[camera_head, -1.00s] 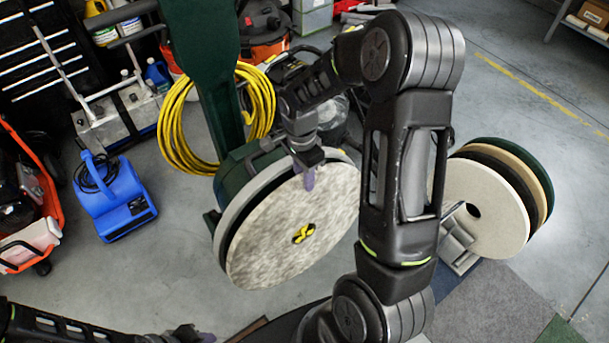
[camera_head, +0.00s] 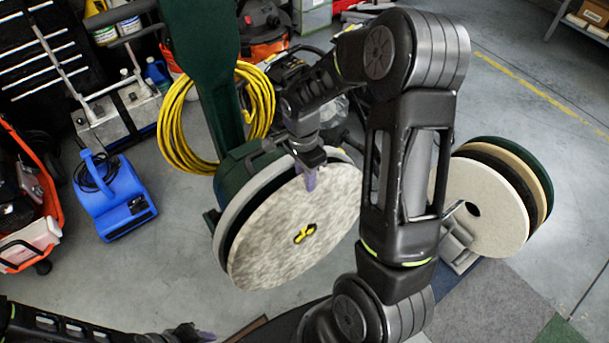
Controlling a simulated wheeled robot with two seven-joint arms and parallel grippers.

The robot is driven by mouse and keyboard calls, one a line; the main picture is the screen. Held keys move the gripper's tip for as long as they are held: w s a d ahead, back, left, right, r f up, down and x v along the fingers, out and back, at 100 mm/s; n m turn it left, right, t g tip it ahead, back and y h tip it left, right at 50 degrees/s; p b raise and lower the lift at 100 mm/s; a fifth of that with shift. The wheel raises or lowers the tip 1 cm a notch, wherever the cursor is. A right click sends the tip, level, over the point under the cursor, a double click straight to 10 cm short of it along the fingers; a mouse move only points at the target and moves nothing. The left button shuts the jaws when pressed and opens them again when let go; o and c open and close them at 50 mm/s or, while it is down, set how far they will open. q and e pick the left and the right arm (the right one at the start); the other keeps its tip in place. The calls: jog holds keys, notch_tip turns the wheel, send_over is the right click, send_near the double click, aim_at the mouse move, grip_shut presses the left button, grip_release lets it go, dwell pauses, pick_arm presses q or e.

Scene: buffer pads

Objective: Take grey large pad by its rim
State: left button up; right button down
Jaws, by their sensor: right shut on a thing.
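The grey large pad (camera_head: 275,255) is a mottled round disc, tilted and facing me, in the middle of the head view. A yellow piece (camera_head: 304,233) shows through its centre hole. My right gripper (camera_head: 310,178) is at the pad's top rim, shut on it, with one purple finger lying over the face. The other finger is hidden behind the pad. Behind the pad is a dark gap, then the lighter ring of the green floor machine (camera_head: 232,178). My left gripper (camera_head: 190,335) is at the bottom edge, partly cut off, away from the pad; its jaws are unclear.
Several round pads (camera_head: 487,208) stand in a rack on the right, behind my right arm. A yellow hose coil (camera_head: 170,130) hangs by the machine's green column (camera_head: 205,60). A blue blower (camera_head: 115,195) stands at left. The floor between blower and pad is clear.

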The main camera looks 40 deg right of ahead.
jog(key=s, duration=0.6)
jog(key=shift+s+r+p, duration=0.35)
jog(key=shift+r, duration=0.1)
dwell(0.4)
jog(key=shift+a, duration=0.1)
